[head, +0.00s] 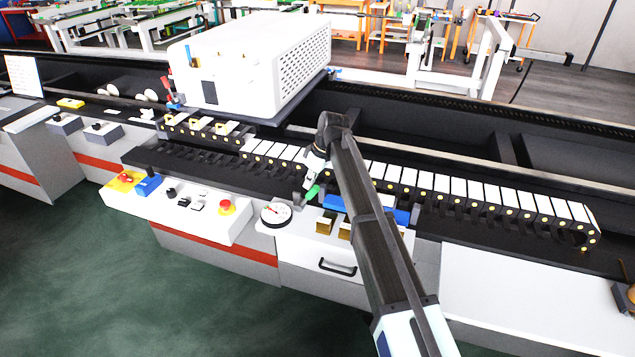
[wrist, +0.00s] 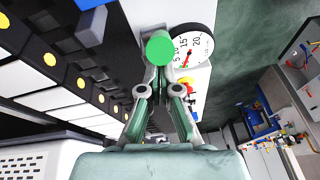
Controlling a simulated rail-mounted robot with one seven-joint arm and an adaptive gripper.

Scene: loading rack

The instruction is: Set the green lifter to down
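The green lifter shows as a small green knob (head: 312,192) on the white machine top beside a round dial. In the wrist view its round green end (wrist: 159,46) is just beyond my fingertips, partly covering the dial's edge. My gripper (wrist: 162,72) has its two fingers drawn close together, pointing at the knob. In the head view my gripper (head: 311,180) is right above the knob, at the end of my arm. The fingertips look very near or touching it; I cannot tell whether they hold it.
The white dial (head: 276,215) with a red needle is left of the knob. A blue bar (head: 367,209) and brass blocks (head: 325,223) lie to the right. A control panel with a red button (head: 227,207) is further left. A row of white-topped segments (head: 460,187) runs behind.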

